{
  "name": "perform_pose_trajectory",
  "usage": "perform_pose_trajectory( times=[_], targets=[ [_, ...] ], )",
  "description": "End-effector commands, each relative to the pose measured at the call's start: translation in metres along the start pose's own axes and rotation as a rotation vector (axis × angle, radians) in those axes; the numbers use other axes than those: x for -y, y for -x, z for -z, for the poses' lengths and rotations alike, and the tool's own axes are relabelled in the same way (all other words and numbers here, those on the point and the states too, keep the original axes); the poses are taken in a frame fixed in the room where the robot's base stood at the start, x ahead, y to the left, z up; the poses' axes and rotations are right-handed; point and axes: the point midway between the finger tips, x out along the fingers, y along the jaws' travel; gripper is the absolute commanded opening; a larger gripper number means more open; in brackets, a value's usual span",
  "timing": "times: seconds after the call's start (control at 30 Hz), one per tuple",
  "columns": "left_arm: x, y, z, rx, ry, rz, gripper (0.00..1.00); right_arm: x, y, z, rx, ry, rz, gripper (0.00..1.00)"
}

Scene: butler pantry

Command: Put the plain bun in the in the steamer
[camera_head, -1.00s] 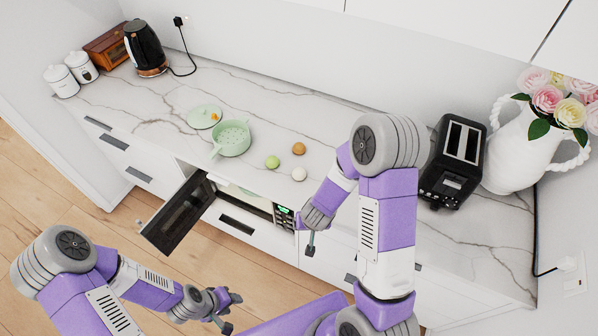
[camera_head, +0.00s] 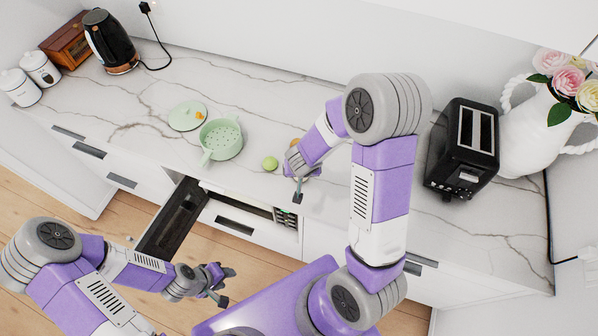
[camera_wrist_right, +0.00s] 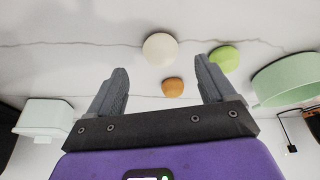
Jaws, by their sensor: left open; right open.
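The plain white bun (camera_wrist_right: 160,49) shows in the right wrist view, lying on the counter ahead of my right gripper, near the gap between its fingers. In the head view my right gripper (camera_head: 297,186) hides it. A green bun (camera_head: 270,163) and a partly hidden brown bun (camera_head: 294,142) lie near it. The light green steamer (camera_head: 221,139) stands open on the counter, left of the buns, with holes in its base. Its lid (camera_head: 188,115) lies beside it. My right gripper is open and empty by the counter's front edge. My left gripper (camera_head: 223,284) is open and empty, low in front of the cabinets.
A black toaster (camera_head: 464,150) and a white flower vase (camera_head: 540,130) stand at the right. A kettle (camera_head: 110,42) and canisters (camera_head: 40,69) stand at the far left.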

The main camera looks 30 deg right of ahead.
Motion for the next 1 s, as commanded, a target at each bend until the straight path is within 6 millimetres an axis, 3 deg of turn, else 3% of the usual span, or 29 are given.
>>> perform_pose_trajectory(
  times=[0.4,0.67,1.0],
  targets=[
    [0.011,-0.030,0.002,-0.001,0.000,0.000,0.43,0.000,-0.051,0.000,0.001,0.000,0.000,0.83],
    [0.011,-0.030,0.002,-0.001,0.000,0.000,0.43,0.000,-0.053,0.002,0.000,0.000,0.001,0.83],
    [0.011,-0.030,0.002,-0.001,0.000,0.000,0.43,0.000,-0.053,0.002,0.000,0.000,0.000,0.33]
  ],
)
